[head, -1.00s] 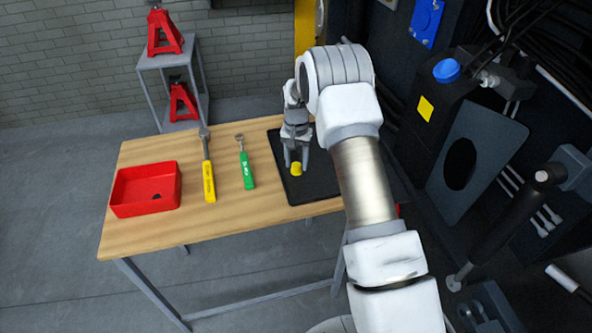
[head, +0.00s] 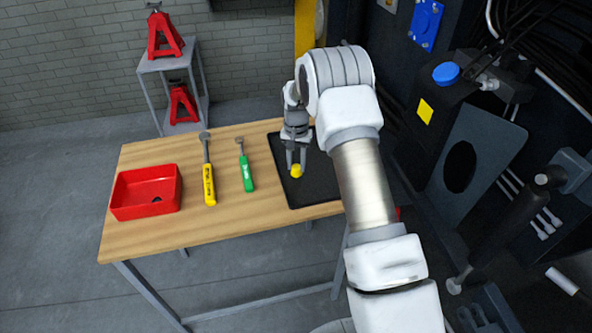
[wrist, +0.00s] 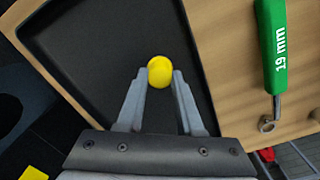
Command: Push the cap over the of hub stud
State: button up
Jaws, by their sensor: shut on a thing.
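The yellow cap (head: 297,171) is small and round, over the black tray (head: 318,192) on the workbench. My gripper (head: 296,167) points down at it with its fingers closed on its sides. In the wrist view the cap (wrist: 160,72) sits between the two fingertips (wrist: 160,76), touching both. I cannot tell whether it rests on the tray or is slightly raised. I cannot pick out the hub stud in either view.
The dark chassis (head: 470,165) with hoses and a cylinder stands at the right.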

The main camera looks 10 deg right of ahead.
aim_at(296, 166)
jog(key=shift+r+p, duration=1.3)
jog(key=shift+r, duration=1.5)
